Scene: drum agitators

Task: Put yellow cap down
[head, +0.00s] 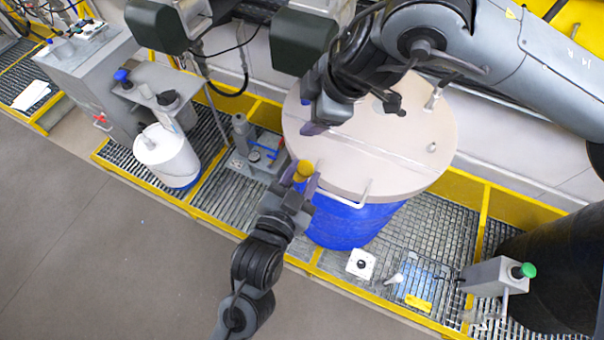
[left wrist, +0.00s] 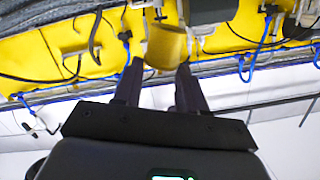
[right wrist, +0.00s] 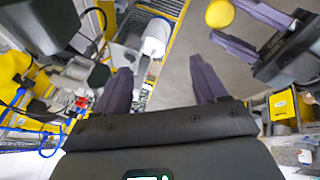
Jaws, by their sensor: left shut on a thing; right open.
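The yellow cap (head: 303,169) is in my left gripper (head: 303,183), at the front edge of the large blue drum (head: 345,225). In the left wrist view the yellow cap (left wrist: 168,45) sits between the fingertips of my left gripper (left wrist: 158,72). The right wrist view also shows the yellow cap (right wrist: 219,13) at the upper right, in my left gripper's fingers. My right gripper (head: 310,114) is open and empty over the left edge of the drum's beige lid (head: 385,150). Its spread fingers show in the right wrist view.
The lid has a small fitting (head: 432,147) and a handle. A white container (head: 166,157) stands at the left on the grating. A white square block (head: 360,264) and a yellow piece (head: 417,303) lie on the grating in front. A black drum (head: 550,262) stands at the right.

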